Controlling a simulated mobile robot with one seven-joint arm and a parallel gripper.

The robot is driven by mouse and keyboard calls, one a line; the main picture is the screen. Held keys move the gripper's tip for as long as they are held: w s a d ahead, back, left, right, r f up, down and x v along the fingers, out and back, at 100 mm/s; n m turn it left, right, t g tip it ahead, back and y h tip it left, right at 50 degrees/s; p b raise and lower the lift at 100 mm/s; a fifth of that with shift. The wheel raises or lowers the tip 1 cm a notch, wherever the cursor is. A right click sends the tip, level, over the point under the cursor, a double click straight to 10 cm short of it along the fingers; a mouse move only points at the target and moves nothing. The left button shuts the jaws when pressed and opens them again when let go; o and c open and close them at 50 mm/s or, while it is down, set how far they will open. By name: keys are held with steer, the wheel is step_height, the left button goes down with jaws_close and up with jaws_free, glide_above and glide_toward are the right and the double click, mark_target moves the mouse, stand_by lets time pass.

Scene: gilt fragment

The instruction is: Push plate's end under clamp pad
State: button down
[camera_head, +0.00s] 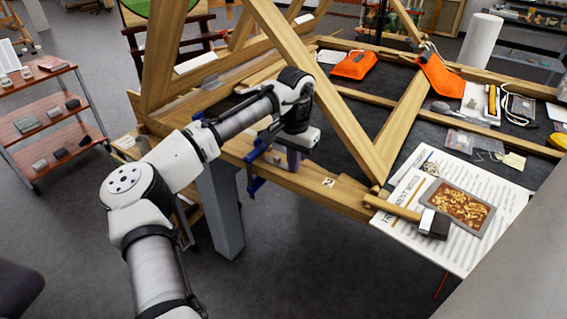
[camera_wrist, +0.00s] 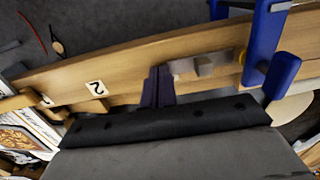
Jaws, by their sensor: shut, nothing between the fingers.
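A small grey metal plate (camera_wrist: 208,66) lies on the wooden rail (camera_wrist: 125,68) in the wrist view. Its right end is close to the blue clamp (camera_wrist: 263,45); I cannot tell whether that end is under the pad, which is not clearly visible. The blue clamp also shows on the bench edge in the head view (camera_head: 254,171). My gripper (camera_wrist: 158,84) is shut and empty, its dark fingers just left of the plate's left end. I cannot tell if they touch it. In the head view my gripper (camera_head: 293,158) is over the bench's front rail, right of the clamp, and the plate is hidden.
Large timber beams (camera_head: 320,90) rise behind my arm. A hammer (camera_head: 420,217) and papers (camera_head: 405,245) lie to the right on the bench. Orange pouches (camera_head: 354,64) lie at the back. A numbered tag (camera_wrist: 96,88) is on the rail left of my fingers.

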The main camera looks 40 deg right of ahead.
mark_target(287, 167)
steer(key=shift+w+a+p, duration=0.25)
steer(key=shift+w+a, duration=0.05)
steer(key=shift+w, duration=0.35)
steer(key=shift+w+a+p, duration=0.25)
steer(key=shift+w, duration=0.4)
steer(key=shift+s+d+r+p, duration=0.1)
steer(key=shift+s+d+p, duration=0.1)
steer(key=shift+s+p, duration=0.3)
step_height(287, 167, up, 9)
steer(key=p, duration=0.8)
steer(key=shift+w, duration=0.1)
